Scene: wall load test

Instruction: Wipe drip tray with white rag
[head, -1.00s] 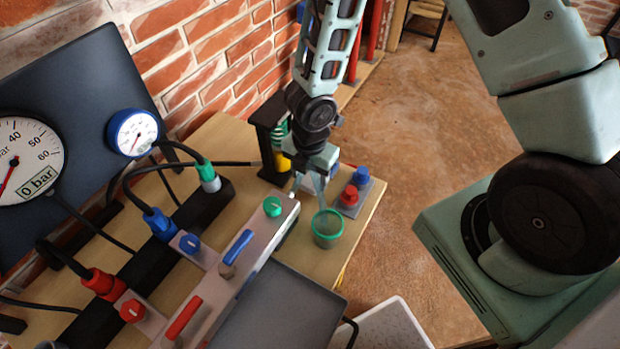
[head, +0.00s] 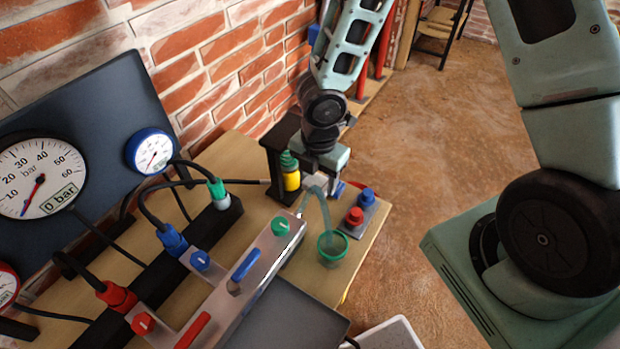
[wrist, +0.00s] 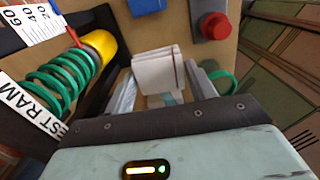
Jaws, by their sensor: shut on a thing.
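My gripper (head: 316,184) is over the far right part of the bench, beside the black stand with the yellow and green cylinder. In the wrist view, a folded white rag (wrist: 157,72) sits between the fingers of my gripper (wrist: 162,88), which are shut on it. In the head view the rag is mostly hidden by the gripper; only a small pale patch shows. A flat dark grey tray (head: 283,318), apparently the drip tray, lies at the bench's front edge, well away from the gripper and partly cut off by the frame. I cannot tell whether it is wet.
A green-rimmed cup (head: 333,247) with a clear hose stands near the gripper. A block with red and blue knobs (head: 357,211) is to its right. The valve manifold (head: 250,270) lies between gripper and tray. Gauges (head: 40,180) stand at left.

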